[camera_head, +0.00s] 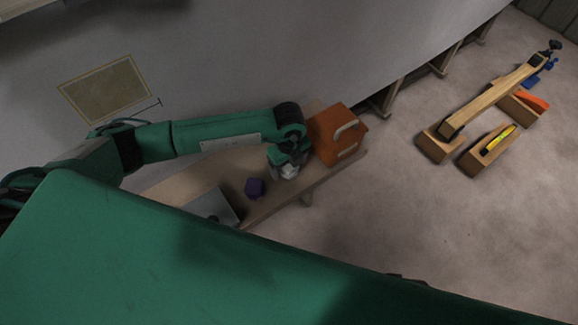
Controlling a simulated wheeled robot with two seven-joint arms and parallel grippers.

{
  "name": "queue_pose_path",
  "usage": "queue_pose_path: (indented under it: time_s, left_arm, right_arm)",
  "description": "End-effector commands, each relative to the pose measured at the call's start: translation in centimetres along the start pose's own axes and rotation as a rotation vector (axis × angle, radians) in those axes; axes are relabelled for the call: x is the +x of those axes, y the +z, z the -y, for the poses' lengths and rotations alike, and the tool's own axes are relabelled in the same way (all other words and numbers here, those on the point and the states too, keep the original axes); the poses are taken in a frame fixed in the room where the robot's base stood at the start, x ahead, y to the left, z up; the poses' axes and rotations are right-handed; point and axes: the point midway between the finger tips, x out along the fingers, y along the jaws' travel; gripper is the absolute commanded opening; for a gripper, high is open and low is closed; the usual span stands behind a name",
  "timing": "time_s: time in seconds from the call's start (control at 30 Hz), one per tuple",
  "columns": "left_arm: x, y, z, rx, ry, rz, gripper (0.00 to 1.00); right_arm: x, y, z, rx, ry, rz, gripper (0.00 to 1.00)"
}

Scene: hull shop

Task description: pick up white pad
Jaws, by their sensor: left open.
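My left gripper (288,167) comes in from the left and points down over the wooden bench (310,185), just left of the orange-brown box. It is open. A small whitish patch (289,173) shows at its fingertips. I cannot tell whether this is the white pad or part of the gripper, nor whether anything touches it. The gripper and wrist cover the bench right there. My right gripper is not in view.
The orange-brown box (325,132) has a pale handle. The grey hull (270,50) rises behind. Wooden blocks (437,145) stand on the floor at right; floor between is clear.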

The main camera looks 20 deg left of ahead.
Motion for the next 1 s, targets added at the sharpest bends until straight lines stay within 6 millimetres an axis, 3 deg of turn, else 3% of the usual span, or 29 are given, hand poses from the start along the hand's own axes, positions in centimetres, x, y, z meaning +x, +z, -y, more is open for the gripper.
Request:
queue_pose_path:
  time_s: [0.13, 0.17, 0.4, 0.77, 1.0]
  left_arm:
    - [0.0, 0.0, 0.0, 0.0, 0.0, 0.0, 0.77]
    - [0.0, 0.0, 0.0, 0.0, 0.0, 0.0, 0.73]
    - [0.0, 0.0, 0.0, 0.0, 0.0, 0.0, 0.28]
    - [-0.1, 0.0, 0.0, -0.001, 0.0, 0.001, 0.28]
    - [-2.0, 0.1, 0.1, -0.001, -0.003, 0.001, 0.28]
  right_arm:
    - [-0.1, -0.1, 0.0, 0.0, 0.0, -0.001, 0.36]
    - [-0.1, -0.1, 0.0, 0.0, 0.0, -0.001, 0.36]
    - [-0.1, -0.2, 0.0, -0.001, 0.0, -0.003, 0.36]
    - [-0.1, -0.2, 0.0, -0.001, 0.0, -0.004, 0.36]
    - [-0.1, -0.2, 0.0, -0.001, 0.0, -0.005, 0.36]
